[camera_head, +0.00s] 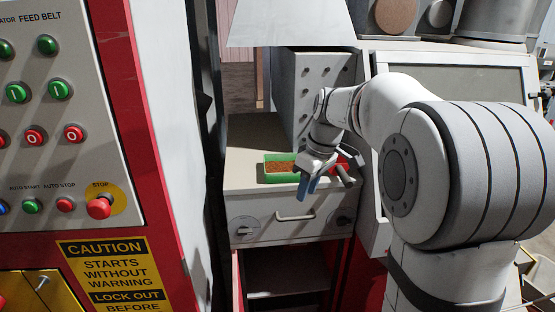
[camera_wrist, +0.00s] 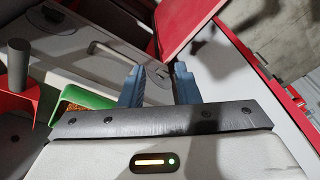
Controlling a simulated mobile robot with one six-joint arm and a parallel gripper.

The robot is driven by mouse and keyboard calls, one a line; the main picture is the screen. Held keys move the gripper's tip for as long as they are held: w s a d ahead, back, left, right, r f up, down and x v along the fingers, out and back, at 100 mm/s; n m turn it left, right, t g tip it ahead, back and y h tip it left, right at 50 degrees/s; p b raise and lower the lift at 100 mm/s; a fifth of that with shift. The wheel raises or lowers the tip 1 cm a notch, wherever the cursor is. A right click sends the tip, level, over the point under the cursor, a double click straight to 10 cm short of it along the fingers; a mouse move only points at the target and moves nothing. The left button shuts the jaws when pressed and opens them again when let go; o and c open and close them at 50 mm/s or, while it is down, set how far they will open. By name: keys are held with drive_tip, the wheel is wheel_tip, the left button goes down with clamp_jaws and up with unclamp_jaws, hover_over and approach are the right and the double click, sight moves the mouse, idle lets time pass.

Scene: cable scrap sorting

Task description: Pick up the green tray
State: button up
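The green tray (camera_head: 268,179) lies on top of the grey drawer cabinet in the head view and holds brown-orange granules. In the wrist view, part of the green tray (camera_wrist: 92,98) shows at the left, partly hidden by my gripper's body. My gripper (camera_head: 307,190) is in front of and to the right of the tray, apart from it, with its blue fingers pointing down past the cabinet's front edge. In the wrist view my gripper (camera_wrist: 158,82) has its two blue fingers apart with nothing between them.
A red object (camera_head: 342,161) with a grey cylindrical handle (camera_head: 345,176) stands right of the tray, near my gripper. The cabinet (camera_head: 262,206) has a drawer with a handle (camera_head: 295,216). A perforated grey box (camera_head: 318,85) rises behind. The cabinet top behind left is clear.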

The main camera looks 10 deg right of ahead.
drive_tip(key=w+n+p, duration=0.1)
drive_tip(key=w+n, duration=0.2)
drive_tip(key=w, duration=0.3)
drive_tip(key=w+d+n+y+p, duration=0.1)
drive_tip(key=w+n+p, duration=0.1)
drive_tip(key=w, duration=0.4)
drive_tip(key=w+d+n+g+y+p, duration=0.1)
drive_tip(key=w+n, duration=0.2)
drive_tip(key=w, duration=0.3)
drive_tip(key=shift+d+r+n, duration=0.1)
drive_tip(key=shift+d+n, duration=0.15)
drive_tip(key=shift+n, duration=0.15)
drive_tip(key=shift+w+a+f+y+p, duration=0.15)
drive_tip(key=shift+f+y+p, duration=0.15)
drive_tip(key=shift+f, duration=0.25)
drive_tip(key=p+x, duration=0.1)
drive_tip(key=x, duration=0.5)
drive_tip(key=shift+s+a+f+p, duration=0.15)
drive_tip(key=shift+s+f+p, duration=0.05)
drive_tip(key=shift+f+p, duration=0.2)
drive_tip(key=shift+c, duration=0.3)
clamp_jaws()
